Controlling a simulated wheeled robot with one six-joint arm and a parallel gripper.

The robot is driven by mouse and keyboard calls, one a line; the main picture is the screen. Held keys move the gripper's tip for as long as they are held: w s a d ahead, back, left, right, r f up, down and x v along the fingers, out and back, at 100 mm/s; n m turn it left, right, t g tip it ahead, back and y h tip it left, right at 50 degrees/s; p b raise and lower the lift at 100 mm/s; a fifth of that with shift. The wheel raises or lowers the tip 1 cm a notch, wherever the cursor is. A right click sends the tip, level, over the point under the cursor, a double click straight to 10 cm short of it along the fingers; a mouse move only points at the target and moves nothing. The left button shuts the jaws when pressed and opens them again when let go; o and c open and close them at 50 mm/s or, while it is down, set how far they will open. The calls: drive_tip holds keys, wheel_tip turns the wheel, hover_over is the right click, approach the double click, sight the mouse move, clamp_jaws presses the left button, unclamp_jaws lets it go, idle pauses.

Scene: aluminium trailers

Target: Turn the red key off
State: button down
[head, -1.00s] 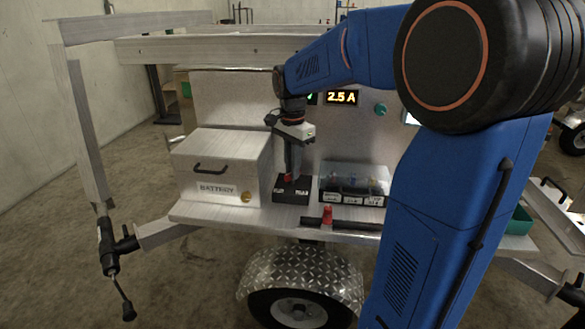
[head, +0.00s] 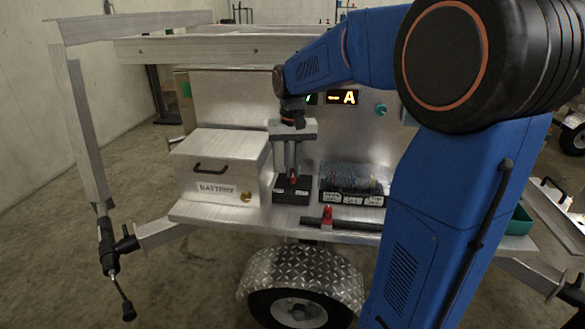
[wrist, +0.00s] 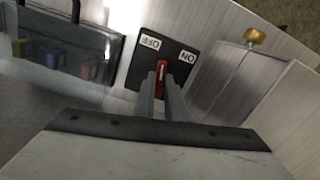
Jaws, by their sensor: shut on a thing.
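The red key (head: 294,176) stands up from a black switch block (head: 291,196) on the trailer's shelf, right of the battery box. My gripper (head: 293,172) points straight down over the block and is shut on the key. In the wrist view the key (wrist: 162,72) shows as a red strip between the two grey fingers (wrist: 162,84). The block's plate (wrist: 178,58) carries an OFF label (wrist: 150,43) and an ON label (wrist: 188,57). The key's slim head lies nearer the OFF label in that view. The fingers hide part of the key.
A silver battery box (head: 218,170) stands close on the left. A clear-lidded bin (head: 352,185) with several compartments stands on the right. A red-capped part (head: 327,214) sits on the shelf edge in front. A display (head: 342,98) is on the panel behind.

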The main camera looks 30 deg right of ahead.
sight(293, 172)
drive_tip(key=n, duration=0.6)
drive_tip(key=shift+n, duration=0.3)
idle(0.4)
drive_tip(key=c, duration=1.8)
unclamp_jaws()
drive_tip(key=shift+r, duration=0.15)
wheel_tip(293, 172, up, 17)
